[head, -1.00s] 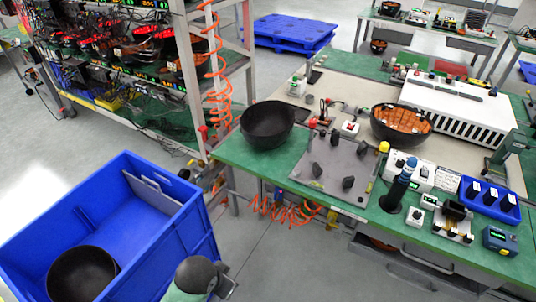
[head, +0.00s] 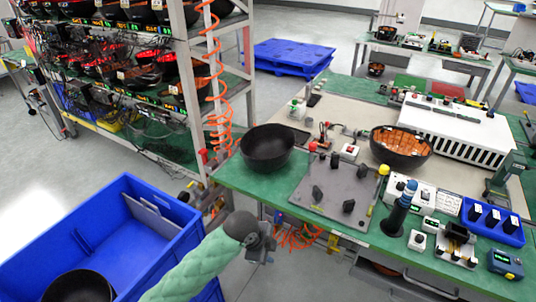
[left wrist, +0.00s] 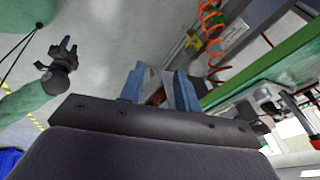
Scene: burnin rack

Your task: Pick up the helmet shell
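A black, bowl-like helmet shell (head: 266,148) sits on the green left end of the workbench in the head view. Another dark shell (head: 78,288) lies in the blue crate (head: 183,240) at lower left, partly cut off. A third shell (head: 401,150) with an orange lining stands further right on the bench. My left gripper (head: 266,246) is in front of the bench edge, below and apart from the first shell. In the left wrist view its blue fingers (left wrist: 160,88) stand apart with nothing gripped. My right gripper (left wrist: 62,52) shows small there, its fingers seemingly apart.
A grey fixture plate (head: 333,190) with black knobs lies right of the first shell. A metal rack (head: 185,90) with a hanging orange coiled hose (head: 213,80) rises behind the crate.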

